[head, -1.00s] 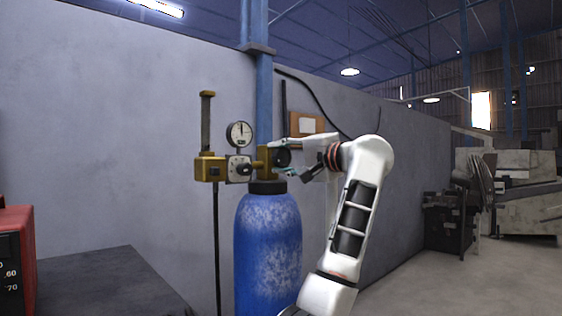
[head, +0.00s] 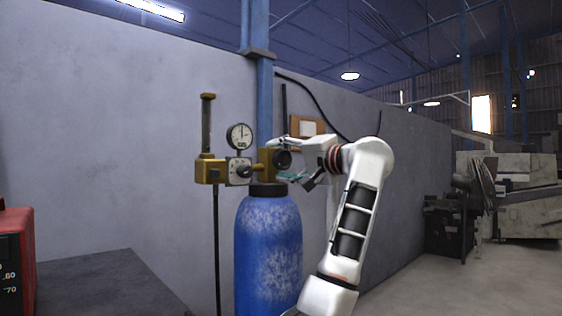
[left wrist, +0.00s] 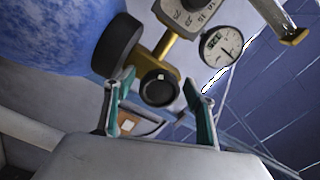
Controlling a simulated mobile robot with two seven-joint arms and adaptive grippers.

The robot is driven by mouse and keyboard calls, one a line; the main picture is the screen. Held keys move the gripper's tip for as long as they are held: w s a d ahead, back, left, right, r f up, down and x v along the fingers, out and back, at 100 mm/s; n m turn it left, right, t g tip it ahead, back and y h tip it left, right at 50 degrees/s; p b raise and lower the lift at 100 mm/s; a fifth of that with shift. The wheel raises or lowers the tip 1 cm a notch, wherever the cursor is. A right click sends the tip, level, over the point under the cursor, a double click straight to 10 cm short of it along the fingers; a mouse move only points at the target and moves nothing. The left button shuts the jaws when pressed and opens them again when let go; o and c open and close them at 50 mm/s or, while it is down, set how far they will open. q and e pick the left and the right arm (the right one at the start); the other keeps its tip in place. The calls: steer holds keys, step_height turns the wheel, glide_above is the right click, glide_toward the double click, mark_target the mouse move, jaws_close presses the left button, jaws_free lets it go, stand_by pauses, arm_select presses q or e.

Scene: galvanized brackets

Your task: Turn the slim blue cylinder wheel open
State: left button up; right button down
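The blue cylinder (head: 267,245) stands upright, its paint worn pale in patches, with a black collar and a brass valve (head: 265,163) on top. The valve's dark round wheel (head: 283,159) faces my arm. My left gripper (head: 279,161) reaches in from the right, one finger above the wheel and one below. In the left wrist view the wheel (left wrist: 158,88) lies between the two teal-lined fingertips, with a visible gap on each side. The gripper is open; I cannot tell how deep the fingers reach past the rim. My right gripper is not in view.
A brass regulator (head: 210,171) with a pressure gauge (head: 239,136) and upright tube sits left of the valve, a black hose hanging below. A grey wall (head: 120,130) and blue post (head: 264,90) stand behind. A red machine (head: 15,250) and dark tabletop (head: 90,285) are at left.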

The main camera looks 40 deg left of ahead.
arm_select(q)
steer(key=shift+d, duration=0.1)
steer(key=s+d, duration=0.1)
steer(key=d, duration=1)
steer(key=shift+d, duration=0.4)
